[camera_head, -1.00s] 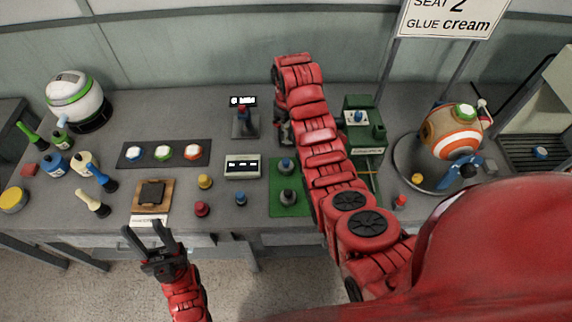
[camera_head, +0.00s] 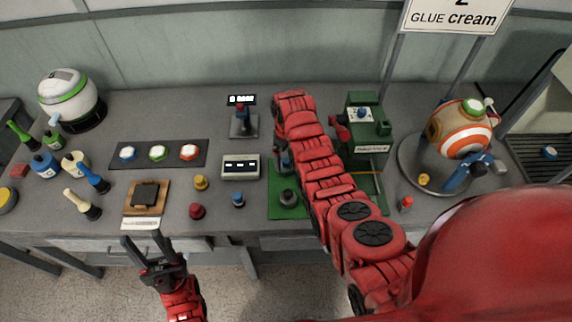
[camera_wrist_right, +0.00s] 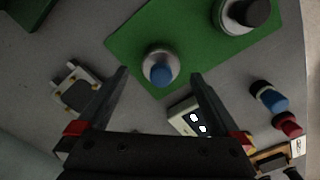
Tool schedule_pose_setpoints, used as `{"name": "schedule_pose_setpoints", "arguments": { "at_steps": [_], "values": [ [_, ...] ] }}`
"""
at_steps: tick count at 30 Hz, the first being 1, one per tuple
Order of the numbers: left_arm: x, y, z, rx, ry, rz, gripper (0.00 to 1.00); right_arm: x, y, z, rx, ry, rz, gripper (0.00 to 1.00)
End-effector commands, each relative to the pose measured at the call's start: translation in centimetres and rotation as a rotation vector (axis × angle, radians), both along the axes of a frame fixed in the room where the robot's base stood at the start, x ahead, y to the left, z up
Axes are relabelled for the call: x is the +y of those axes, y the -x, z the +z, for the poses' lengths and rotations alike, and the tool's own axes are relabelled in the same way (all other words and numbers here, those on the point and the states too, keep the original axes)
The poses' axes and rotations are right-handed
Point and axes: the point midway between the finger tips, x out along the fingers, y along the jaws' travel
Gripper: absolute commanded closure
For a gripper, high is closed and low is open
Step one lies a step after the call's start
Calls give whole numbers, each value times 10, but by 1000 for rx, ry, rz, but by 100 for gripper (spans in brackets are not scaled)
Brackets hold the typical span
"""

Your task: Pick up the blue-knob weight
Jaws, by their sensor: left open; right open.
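The blue-knob weight, a metal cylinder with a blue knob on top, stands upright on the green mat. In the right wrist view the weight (camera_wrist_right: 160,66) is between and just beyond the fingertips of my open, empty right gripper (camera_wrist_right: 160,76). In the head view the right gripper and most of the weight are hidden by my right arm. A second weight with a dark knob (camera_head: 287,198) stands nearer the front of the green mat (camera_head: 275,180). My left gripper (camera_head: 142,236) is open and empty, off the table's front edge.
A white display box (camera_head: 240,167) lies left of the mat. A blue piece (camera_head: 238,200) and a red piece (camera_head: 197,211) stand in front of it. A green press (camera_head: 367,135) is right of my arm. A small stand (camera_head: 243,125) is behind.

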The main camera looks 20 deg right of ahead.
Motion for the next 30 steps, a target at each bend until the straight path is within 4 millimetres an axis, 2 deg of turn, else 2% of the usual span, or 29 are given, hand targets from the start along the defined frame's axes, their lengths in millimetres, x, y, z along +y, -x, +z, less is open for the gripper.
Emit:
{"name": "schedule_pose_setpoints", "arguments": {
  "at_steps": [4, 10, 23, 30],
  "values": [
    [0, 0, 14, 0, 0, 0, 50, 3, 1, -9, 4, 0, 0, 0],
    [0, 0, 13, 0, 0, 0, 50, 2, 0, -28, 5, 0, -1, 0],
    [0, 0, 13, 0, 0, 0, 50, 2, 0, -34, 0, 0, -1, 0],
    [0, 0, 13, 0, 0, 0, 50, 2, 0, -34, 0, 0, 0, 43]
  ]
}}
